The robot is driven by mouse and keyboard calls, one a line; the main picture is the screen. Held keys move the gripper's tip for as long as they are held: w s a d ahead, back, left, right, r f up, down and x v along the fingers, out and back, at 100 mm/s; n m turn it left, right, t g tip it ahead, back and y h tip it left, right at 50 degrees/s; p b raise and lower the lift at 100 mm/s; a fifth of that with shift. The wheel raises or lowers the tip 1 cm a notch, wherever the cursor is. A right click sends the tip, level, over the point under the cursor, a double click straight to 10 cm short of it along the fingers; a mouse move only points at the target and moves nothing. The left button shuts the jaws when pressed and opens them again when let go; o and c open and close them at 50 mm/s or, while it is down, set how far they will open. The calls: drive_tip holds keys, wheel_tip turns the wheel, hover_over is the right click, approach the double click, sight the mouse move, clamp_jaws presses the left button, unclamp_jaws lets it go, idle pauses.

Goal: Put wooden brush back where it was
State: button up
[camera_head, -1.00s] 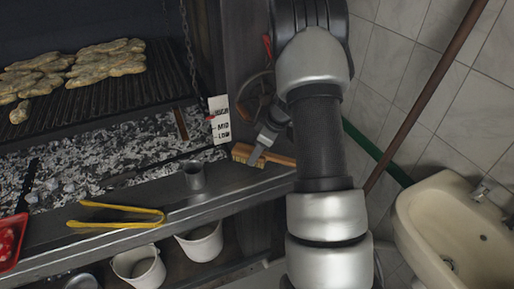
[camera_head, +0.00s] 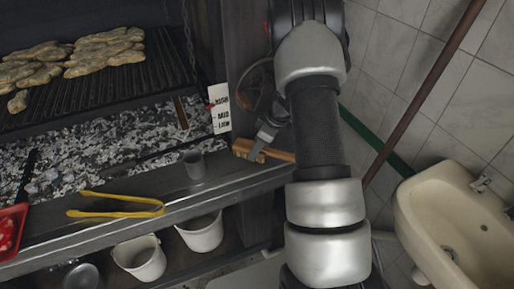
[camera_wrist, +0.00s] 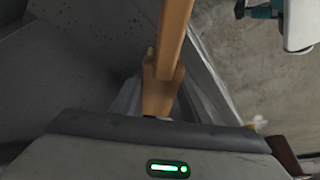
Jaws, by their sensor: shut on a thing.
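The wooden brush (camera_head: 279,155) has a tan wooden handle and a paler bristle end. In the head view it is at the right end of the grill's front ledge. My gripper (camera_head: 262,146) is shut on the brush, with one grey finger showing across it. In the wrist view the wooden brush (camera_wrist: 172,45) runs up from between the fingers, and the gripper's body fills the bottom. I cannot tell whether the brush touches the ledge.
Yellow tongs (camera_head: 118,207) and a small metal cup (camera_head: 195,164) lie along the ledge (camera_head: 225,183). A red tray (camera_head: 10,235) is at far left. White buckets (camera_head: 200,232) stand below. A sink (camera_head: 450,215) is at right, and a heat-level sign (camera_head: 219,108) stands behind the brush.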

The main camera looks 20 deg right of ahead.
drive_tip(key=shift+f+b, duration=0.5)
drive_tip(key=shift+b, duration=0.15)
drive_tip(key=o, duration=1.4)
